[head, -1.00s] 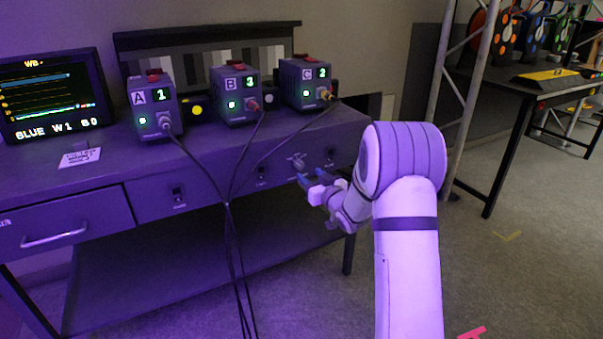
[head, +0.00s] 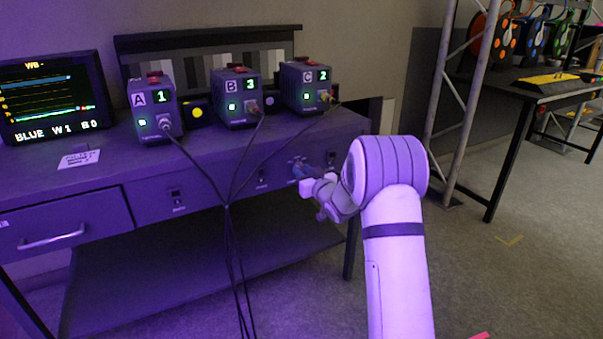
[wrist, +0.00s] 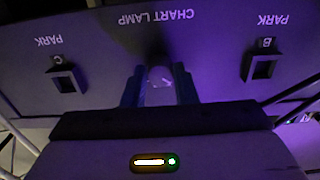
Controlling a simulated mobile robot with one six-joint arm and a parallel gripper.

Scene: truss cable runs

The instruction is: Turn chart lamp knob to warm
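The chart lamp knob (wrist: 160,77) is a pale round knob on the desk's front panel, under upside-down CHART LAMP lettering in the wrist view. A light mark shows on its face, but its setting is not readable. It also shows small at the panel in the head view (head: 298,160). My gripper (wrist: 160,84) has its two blue fingers apart, one on each side of the knob. Whether they touch it is unclear. In the head view my gripper (head: 302,170) is at the panel, partly hiding the knob.
PARK sockets C (wrist: 66,80) and B (wrist: 263,66) flank the knob. Boxes A (head: 154,110), B (head: 236,97) and C (head: 306,85) stand on the desk, cables hanging down its front. A monitor (head: 50,95) is at left.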

